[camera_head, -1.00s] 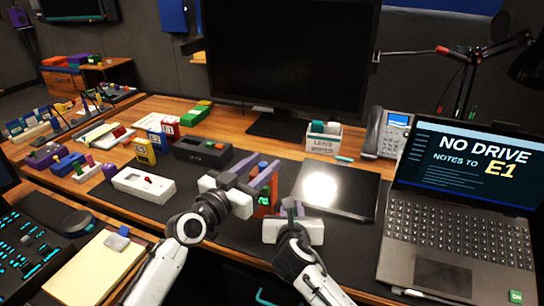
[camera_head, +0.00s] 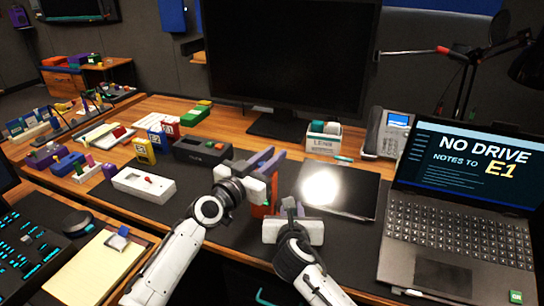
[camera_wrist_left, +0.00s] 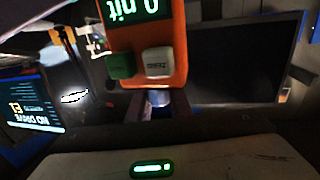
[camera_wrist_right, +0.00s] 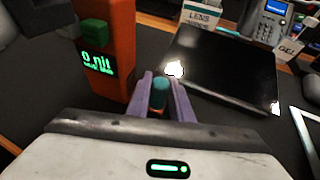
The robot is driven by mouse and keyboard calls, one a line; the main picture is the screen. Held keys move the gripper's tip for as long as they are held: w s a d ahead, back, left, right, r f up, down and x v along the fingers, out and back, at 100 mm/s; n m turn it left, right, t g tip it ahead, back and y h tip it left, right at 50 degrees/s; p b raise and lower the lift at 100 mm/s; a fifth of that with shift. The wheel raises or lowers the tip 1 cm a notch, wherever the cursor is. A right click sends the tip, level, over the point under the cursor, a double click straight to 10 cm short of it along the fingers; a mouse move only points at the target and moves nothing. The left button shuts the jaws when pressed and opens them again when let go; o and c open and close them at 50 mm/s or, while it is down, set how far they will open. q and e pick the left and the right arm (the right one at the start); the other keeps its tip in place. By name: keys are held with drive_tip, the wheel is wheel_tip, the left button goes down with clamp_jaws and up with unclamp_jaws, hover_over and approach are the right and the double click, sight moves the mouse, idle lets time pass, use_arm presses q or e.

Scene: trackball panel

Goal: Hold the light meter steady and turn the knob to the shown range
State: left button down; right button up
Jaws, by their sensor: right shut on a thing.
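The orange light meter (camera_wrist_right: 118,42) stands upright on the dark desk mat, its display reading 0 nit. In the left wrist view the meter (camera_wrist_left: 172,22) appears upside down, with a green and a white button under the display. My left gripper (camera_head: 268,160) is at the meter, mostly hiding it in the head view; its fingers (camera_wrist_left: 160,100) are apart. My right gripper (camera_head: 290,204) is low, just right of the meter. In the right wrist view its fingers are shut on a small teal cylindrical piece (camera_wrist_right: 160,90). I cannot tell how this piece joins the meter.
A dark flat panel with a bright spot (camera_head: 347,193) lies to the right, and a laptop (camera_head: 455,235) reading "NO DRIVE, NOTES TO E1" stands beyond it. A monitor (camera_head: 285,60) stands behind. A white box (camera_head: 143,185) and a dark box (camera_head: 202,150) are left.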

use_arm(q)
drive_tip(key=shift+d+f+m+g+h, duration=0.1)
drive_tip(key=shift+m+g+h, duration=0.2)
drive_tip(key=shift+g, duration=0.1)
drive_tip(key=m+g+h, duration=0.1)
drive_tip(key=g, duration=0.1)
drive_tip(key=s+m+g+h, duration=0.1)
drive_tip(key=m+g+h, duration=0.1)
drive_tip(key=d+m+g+h, duration=0.1)
drive_tip(key=m+h, duration=0.1)
drive_tip(key=shift+s+g, duration=0.2)
drive_tip(key=shift+g, duration=0.2)
drive_tip(key=shift+s+g, duration=0.1)
drive_tip(key=shift+g, duration=0.2)
drive_tip(key=c, duration=1.6)
unclamp_jaws()
drive_tip(key=shift+a, duration=0.1)
drive_tip(key=v, duration=1.2)
drive_tip(key=shift+f, duration=0.1)
